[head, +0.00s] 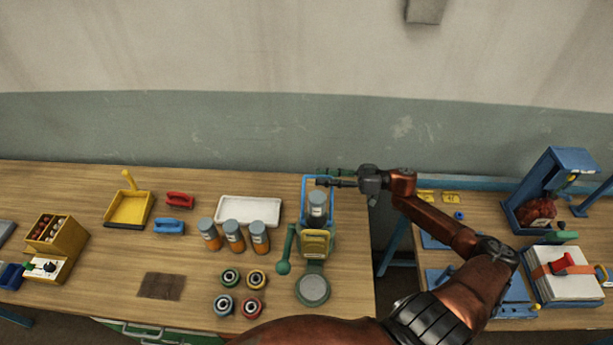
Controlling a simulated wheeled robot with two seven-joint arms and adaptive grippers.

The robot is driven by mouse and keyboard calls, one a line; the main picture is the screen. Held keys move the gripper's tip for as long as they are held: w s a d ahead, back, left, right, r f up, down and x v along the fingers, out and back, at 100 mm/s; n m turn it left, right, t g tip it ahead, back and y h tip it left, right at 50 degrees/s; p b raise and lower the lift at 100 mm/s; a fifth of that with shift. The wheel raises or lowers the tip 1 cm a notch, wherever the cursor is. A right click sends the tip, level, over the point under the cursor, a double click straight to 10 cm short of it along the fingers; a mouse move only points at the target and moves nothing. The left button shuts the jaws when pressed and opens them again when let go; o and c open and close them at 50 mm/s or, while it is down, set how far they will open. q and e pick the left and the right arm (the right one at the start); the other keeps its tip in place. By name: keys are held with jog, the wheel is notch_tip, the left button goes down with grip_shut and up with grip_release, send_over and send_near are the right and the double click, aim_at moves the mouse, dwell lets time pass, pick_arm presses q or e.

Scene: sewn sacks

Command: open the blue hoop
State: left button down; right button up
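The blue hoop (304,205) is a narrow, upright-looking rectangular frame near the right end of the left table. A grey-capped jar (317,211) shows inside its outline. My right gripper (322,178) reaches in from the right at the hoop's far top edge. Its two fingers look apart, one beyond the hoop's top bar and one on the near side. I cannot tell whether they touch the bar. A yellow block-like part (317,243) stands just in front of the hoop. My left gripper is not in view.
A round grey scale-like disc (312,290) and a green-handled tool (286,252) lie near the hoop. Orange jars (234,236), a white tray (248,210) and several spools (253,307) stand to the left. A gap separates the right table (440,259).

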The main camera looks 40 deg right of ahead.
aim_at(306, 176)
jog(key=x, duration=0.6)
jog(key=shift+p, duration=0.3)
jog(key=shift+r, duration=0.1)
jog(key=shift+c, duration=0.3)
jog(key=shift+s, duration=0.1)
jog(key=c, duration=0.6)
grip_shut()
jog(key=shift+d, duration=0.1)
